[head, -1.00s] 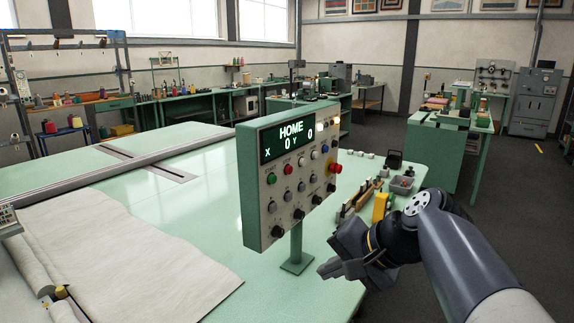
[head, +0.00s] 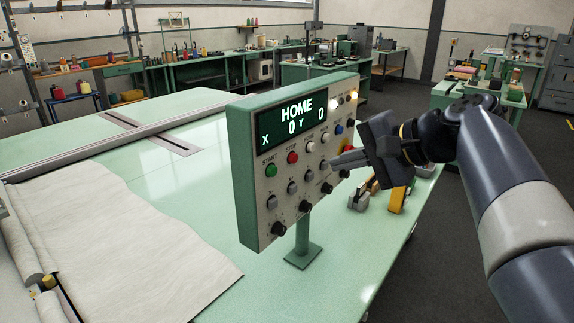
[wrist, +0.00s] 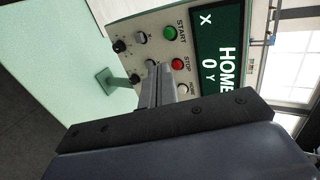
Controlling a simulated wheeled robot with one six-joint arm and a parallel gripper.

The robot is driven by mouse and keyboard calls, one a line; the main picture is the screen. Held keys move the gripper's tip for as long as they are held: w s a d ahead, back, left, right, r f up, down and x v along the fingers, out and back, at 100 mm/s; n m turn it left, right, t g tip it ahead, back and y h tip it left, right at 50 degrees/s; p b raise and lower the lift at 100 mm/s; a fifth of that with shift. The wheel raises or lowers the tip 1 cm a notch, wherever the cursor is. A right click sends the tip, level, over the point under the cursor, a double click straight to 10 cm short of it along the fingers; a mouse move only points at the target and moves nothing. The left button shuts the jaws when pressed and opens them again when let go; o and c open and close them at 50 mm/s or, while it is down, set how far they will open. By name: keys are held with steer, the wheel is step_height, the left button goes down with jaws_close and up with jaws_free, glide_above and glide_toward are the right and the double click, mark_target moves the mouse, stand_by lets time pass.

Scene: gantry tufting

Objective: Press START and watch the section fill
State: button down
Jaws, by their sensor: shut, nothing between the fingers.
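The control panel (head: 283,215) stands on a post on the green table, and its display (head: 291,128) reads HOME, X 0, Y 0. The green START button (head: 271,170) is at the panel's left, beside the red STOP button (head: 292,157). My gripper (head: 335,162) is shut and empty, its tips close in front of the right half of the panel, to the right of START. I cannot tell if the tips touch the panel. In the wrist view the START button (wrist: 170,34) is clear of the fingers (wrist: 158,80). The pale cloth section (head: 120,235) lies on the table at left.
A metal rail (head: 95,151) crosses the table behind the cloth. Small tools, a yellow block (head: 398,200) and other items lie to the right of the panel's post (head: 302,235). The table in front of the post is clear.

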steer(key=p, duration=0.1)
glide_toward(274, 170)
step_height(274, 170, down, 3)
steer(key=a, duration=0.1)
steer(key=shift+w+a+f+p, duration=0.15)
steer(key=shift+w+a+p, duration=0.55)
steer(key=shift+w+a, duration=0.45)
steer(key=shift+w+a+f, duration=0.1)
steer(key=shift+w+a, duration=0.4)
steer(key=shift+a, duration=0.05)
